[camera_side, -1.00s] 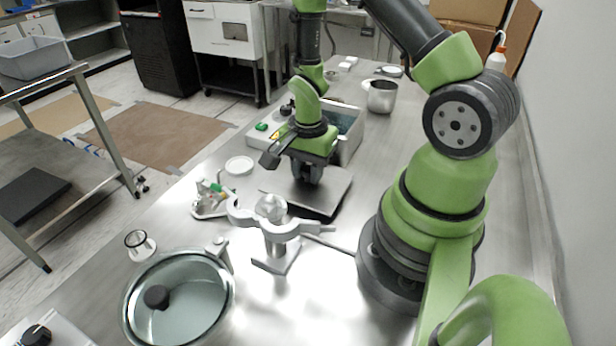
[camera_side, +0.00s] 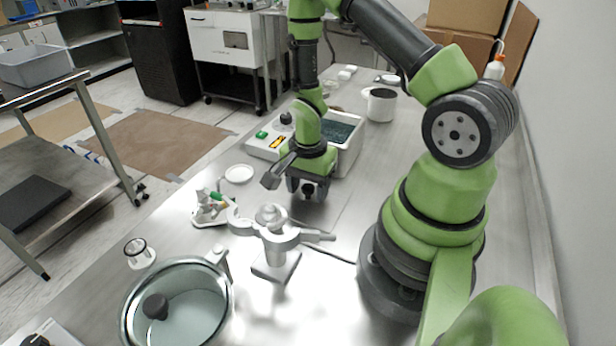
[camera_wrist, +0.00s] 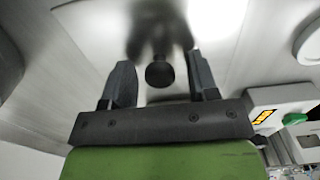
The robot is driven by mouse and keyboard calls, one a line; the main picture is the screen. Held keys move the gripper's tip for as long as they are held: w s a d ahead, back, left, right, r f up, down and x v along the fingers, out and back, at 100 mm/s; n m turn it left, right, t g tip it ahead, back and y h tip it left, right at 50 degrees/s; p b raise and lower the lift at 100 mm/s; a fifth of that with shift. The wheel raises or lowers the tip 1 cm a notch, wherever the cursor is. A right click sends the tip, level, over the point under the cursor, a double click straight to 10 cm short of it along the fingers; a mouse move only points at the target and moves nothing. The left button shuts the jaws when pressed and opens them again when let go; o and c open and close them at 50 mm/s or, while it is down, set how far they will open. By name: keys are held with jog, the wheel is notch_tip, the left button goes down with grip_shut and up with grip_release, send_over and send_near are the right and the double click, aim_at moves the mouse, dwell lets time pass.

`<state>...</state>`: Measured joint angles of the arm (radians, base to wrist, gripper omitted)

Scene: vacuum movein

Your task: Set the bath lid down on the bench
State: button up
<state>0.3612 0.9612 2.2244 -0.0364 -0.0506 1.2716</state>
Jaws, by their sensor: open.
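The bath lid (camera_wrist: 95,32) is a flat metal plate with a round dark knob (camera_wrist: 160,74). In the wrist view it lies below my gripper (camera_wrist: 160,62), whose two fingers stand apart on either side of the knob with gaps. In the side view my gripper (camera_side: 308,193) points down, low over the bench (camera_side: 390,150). The lid there blends into the shiny bench and is partly hidden by my gripper; it seems to lie flat on the bench. The water bath (camera_side: 347,150) stands just behind, uncovered, its dark interior showing.
A clamp-like stand (camera_side: 276,262) stands close in front of my gripper. A glass-lidded round vessel (camera_side: 178,305) is at front left. A small white dish (camera_side: 239,174) and a small rack with a green item (camera_side: 210,208) lie to the left.

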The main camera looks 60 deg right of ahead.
notch_tip(320, 180, up, 12)
notch_tip(320, 180, up, 11)
jog(key=n+t, duration=0.4)
jog(key=n, duration=0.2)
send_over(308, 186)
jog(key=s+a, duration=0.1)
jog(key=a, duration=0.5)
jog(key=s+a+r+n+t+y, duration=0.2)
jog(key=s+a+r+n+t, duration=0.1)
jog(key=s+a+r+n, duration=0.2)
notch_tip(308, 186, up, 2)
jog(key=s+n, duration=0.2)
jog(key=n, duration=0.1)
jog(key=shift+s+a+r, duration=0.15)
jog(key=shift+a, duration=0.05)
